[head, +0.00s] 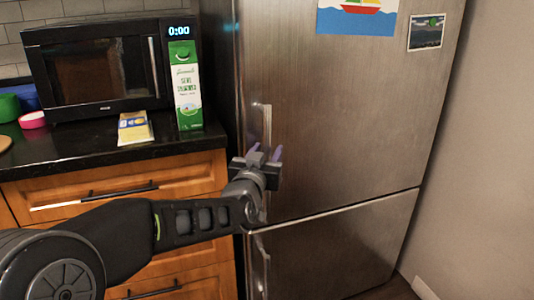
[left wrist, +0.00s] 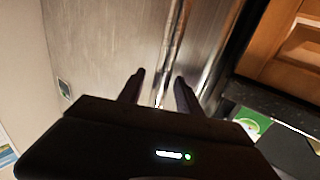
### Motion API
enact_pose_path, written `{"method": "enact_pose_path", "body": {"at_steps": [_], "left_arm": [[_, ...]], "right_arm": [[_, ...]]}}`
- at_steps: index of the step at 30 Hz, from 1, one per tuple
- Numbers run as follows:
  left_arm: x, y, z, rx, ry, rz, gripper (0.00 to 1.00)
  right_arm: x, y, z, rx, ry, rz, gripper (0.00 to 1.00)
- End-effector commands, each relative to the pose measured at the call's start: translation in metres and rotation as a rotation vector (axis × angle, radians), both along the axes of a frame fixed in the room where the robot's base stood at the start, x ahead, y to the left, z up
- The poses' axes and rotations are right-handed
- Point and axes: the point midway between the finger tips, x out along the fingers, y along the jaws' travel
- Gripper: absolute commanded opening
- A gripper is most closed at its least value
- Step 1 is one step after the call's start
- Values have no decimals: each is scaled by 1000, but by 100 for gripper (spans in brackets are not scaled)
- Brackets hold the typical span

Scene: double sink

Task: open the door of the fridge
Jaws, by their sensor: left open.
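The fridge (head: 350,130) is a tall brushed-steel unit in the middle right of the head view, with a large upper door and a lower door. Both doors look shut. The upper door's vertical handle (head: 267,125) is on its left edge. My left gripper (head: 265,153) is open at the lower part of this handle, with its fingers pointing up and toward the door. In the left wrist view the fingers (left wrist: 158,92) are apart and the bar-like handle (left wrist: 170,45) runs just beyond them. I cannot tell whether they touch it. My right gripper is not in view.
Left of the fridge is a black counter (head: 80,155) with a microwave (head: 95,65), a green-and-white carton (head: 186,88) and a small yellow packet (head: 134,128). Wooden drawers (head: 120,185) are below. A wall (head: 490,150) stands close on the right. The lower door's handle (head: 260,268) is below my gripper.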

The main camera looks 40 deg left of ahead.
Motion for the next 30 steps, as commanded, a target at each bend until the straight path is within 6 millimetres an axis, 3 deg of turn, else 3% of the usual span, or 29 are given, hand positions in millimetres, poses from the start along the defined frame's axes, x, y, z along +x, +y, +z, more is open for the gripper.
{"method": "enact_pose_path", "body": {"at_steps": [7,22,30], "left_arm": [[1,0,0,0,0,0,41],[0,0,0,0,1,0,1],[0,0,0,0,1,0,0]], "right_arm": [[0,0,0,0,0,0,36],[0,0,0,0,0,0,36],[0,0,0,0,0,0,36]]}}
